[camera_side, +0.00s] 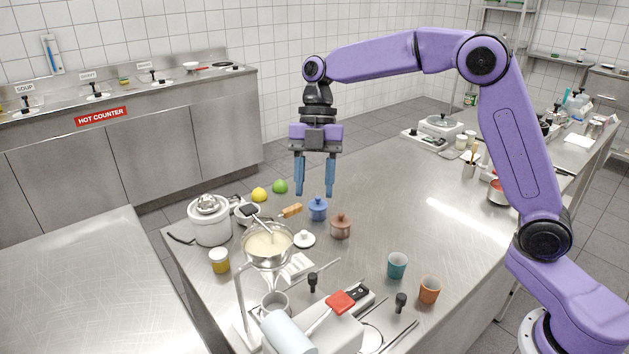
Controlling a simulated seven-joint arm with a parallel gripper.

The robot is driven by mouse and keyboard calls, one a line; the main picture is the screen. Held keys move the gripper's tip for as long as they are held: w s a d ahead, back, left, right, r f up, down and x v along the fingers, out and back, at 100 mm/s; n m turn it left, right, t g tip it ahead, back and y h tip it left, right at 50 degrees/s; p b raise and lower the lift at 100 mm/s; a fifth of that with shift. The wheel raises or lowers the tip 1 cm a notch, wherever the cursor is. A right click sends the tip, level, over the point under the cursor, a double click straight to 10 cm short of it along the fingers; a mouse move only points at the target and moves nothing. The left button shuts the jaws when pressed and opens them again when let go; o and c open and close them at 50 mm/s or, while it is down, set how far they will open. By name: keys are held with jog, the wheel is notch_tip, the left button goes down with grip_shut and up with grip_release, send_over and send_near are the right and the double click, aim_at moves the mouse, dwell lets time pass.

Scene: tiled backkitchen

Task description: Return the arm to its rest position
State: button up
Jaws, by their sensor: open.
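My gripper (314,190) hangs from my purple arm and points down in the air above the steel table (400,210). Its two blue fingers are apart, with nothing between them. In the picture the fingertips are just above a small blue lidded pot (318,208), and I cannot tell the exact height. A brown lidded pot (341,225) stands to the right of the blue one. My arm arches from its base at the lower right up and over to the left.
A bowl of cream-coloured liquid (268,242) on a stand, a white appliance (210,220), a yellow fruit (259,195) and a green fruit (280,187) are at left. A teal cup (397,265) and an orange cup (429,289) stand at right. The table's middle is clear.

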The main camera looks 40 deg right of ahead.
jog(key=s+d+f+m+t+h, duration=0.15)
jog(key=s+m, duration=0.55)
jog(key=s, duration=0.9)
jog(key=s+d+f+m+t, duration=0.1)
jog(key=s+d+f+m, duration=0.1)
jog(key=s, duration=0.5)
jog(key=s+d+f+m+t+h, duration=0.1)
jog(key=s+d+f+m, duration=0.1)
jog(key=s+d+m, duration=0.3)
jog(key=shift+s+d+f, duration=0.15)
jog(key=shift+s+d, duration=0.65)
jog(key=shift+s, duration=0.05)
